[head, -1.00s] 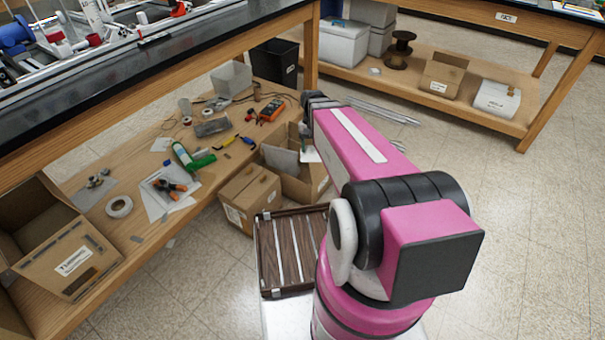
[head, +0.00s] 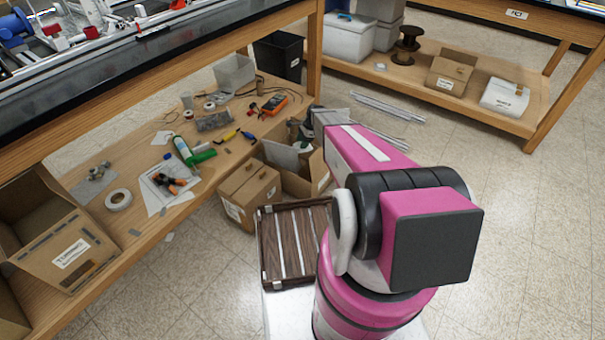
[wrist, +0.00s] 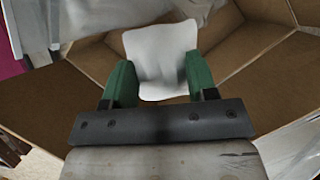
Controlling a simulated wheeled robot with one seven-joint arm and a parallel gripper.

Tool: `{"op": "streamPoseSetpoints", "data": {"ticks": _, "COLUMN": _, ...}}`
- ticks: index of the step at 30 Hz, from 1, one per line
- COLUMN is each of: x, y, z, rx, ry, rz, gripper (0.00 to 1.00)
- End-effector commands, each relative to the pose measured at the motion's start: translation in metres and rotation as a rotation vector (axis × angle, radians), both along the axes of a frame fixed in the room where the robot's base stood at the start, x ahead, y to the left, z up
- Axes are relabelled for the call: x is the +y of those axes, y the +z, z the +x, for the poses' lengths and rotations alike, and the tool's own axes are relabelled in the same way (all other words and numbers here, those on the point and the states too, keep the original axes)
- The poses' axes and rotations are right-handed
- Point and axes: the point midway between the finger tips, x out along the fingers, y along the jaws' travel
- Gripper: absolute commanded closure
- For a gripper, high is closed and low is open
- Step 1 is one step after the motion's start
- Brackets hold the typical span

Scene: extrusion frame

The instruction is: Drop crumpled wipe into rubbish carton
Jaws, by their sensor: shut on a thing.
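My gripper (wrist: 160,82) has green fingers and is shut on a crumpled white wipe (wrist: 158,45). In the wrist view, brown cardboard walls of the rubbish carton (wrist: 245,42) surround the wipe, with the carton's inside below it. I cannot tell how far the wipe is above the carton's bottom. In the head view, the open carton (head: 320,171) stands on the floor beside the bench, with its flaps spread.
The bench's lower shelf (head: 140,215) holds tools and tape. Floor to the right is clear.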

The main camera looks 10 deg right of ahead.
Motion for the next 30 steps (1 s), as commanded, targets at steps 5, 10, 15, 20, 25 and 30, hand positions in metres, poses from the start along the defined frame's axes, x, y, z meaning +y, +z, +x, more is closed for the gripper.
{"op": "streamPoseSetpoints", "data": {"ticks": 5, "x": 0.000, "y": -0.019, "z": 0.000, "rx": 0.001, "ry": -0.004, "rz": 0.000, "gripper": 0.70}}
{"op": "streamPoseSetpoints", "data": {"ticks": 10, "x": 0.000, "y": -0.026, "z": 0.000, "rx": 0.000, "ry": -0.003, "rz": 0.000, "gripper": 0.70}}
{"op": "streamPoseSetpoints", "data": {"ticks": 15, "x": 0.000, "y": -0.042, "z": 0.000, "rx": 0.001, "ry": -0.004, "rz": 0.000, "gripper": 0.70}}
{"op": "streamPoseSetpoints", "data": {"ticks": 20, "x": 0.000, "y": -0.059, "z": 0.001, "rx": 0.002, "ry": -0.004, "rz": 0.000, "gripper": 0.70}}
{"op": "streamPoseSetpoints", "data": {"ticks": 25, "x": 0.000, "y": -0.074, "z": 0.000, "rx": 0.000, "ry": -0.003, "rz": 0.000, "gripper": 0.70}}
{"op": "streamPoseSetpoints", "data": {"ticks": 30, "x": 0.000, "y": -0.079, "z": -0.001, "rx": 0.000, "ry": -0.003, "rz": 0.000, "gripper": 0.70}}
